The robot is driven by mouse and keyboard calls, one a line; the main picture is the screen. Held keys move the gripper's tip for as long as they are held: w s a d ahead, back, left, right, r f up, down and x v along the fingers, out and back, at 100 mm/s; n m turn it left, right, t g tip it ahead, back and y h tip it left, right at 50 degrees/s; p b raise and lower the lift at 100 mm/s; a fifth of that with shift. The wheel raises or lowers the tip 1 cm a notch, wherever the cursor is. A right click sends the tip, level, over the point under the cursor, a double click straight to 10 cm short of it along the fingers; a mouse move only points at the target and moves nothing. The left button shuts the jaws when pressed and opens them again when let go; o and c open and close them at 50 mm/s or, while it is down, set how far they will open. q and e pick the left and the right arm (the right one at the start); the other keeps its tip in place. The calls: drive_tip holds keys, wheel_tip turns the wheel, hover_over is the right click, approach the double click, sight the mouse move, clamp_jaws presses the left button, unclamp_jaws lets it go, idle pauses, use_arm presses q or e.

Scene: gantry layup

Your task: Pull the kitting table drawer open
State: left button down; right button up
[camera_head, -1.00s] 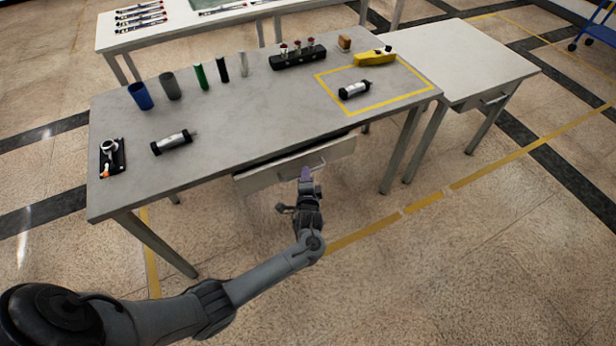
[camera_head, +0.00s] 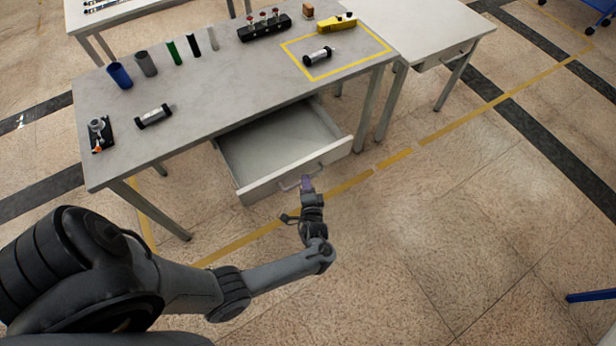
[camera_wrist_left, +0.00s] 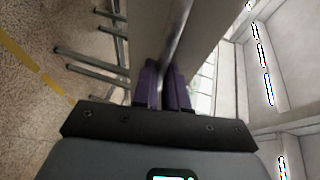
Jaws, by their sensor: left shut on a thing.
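The kitting table (camera_head: 215,95) is a grey-topped table with a white drawer (camera_head: 297,184) under its front edge. The drawer stands well out from the table, and its inside looks empty. A metal bar handle (camera_head: 290,186) is on the drawer front. My left gripper (camera_head: 307,184) is at the handle, with its purple fingers shut on it. In the left wrist view the purple fingers (camera_wrist_left: 163,88) close around the bar handle (camera_wrist_left: 175,45), in front of the drawer face. My right gripper does not show in these frames.
On the tabletop are several upright cylinders (camera_head: 146,64), a black holder (camera_head: 264,27), a yellow tool (camera_head: 337,23) and a black-and-white cylinder (camera_head: 318,55) inside a yellow outline. A second table (camera_head: 440,30) adjoins at right. The floor before the drawer is clear.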

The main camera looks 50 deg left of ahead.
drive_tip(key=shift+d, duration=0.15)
use_arm(q)
drive_tip(key=c, duration=1.2)
unclamp_jaws()
drive_tip(key=shift+o, duration=0.2)
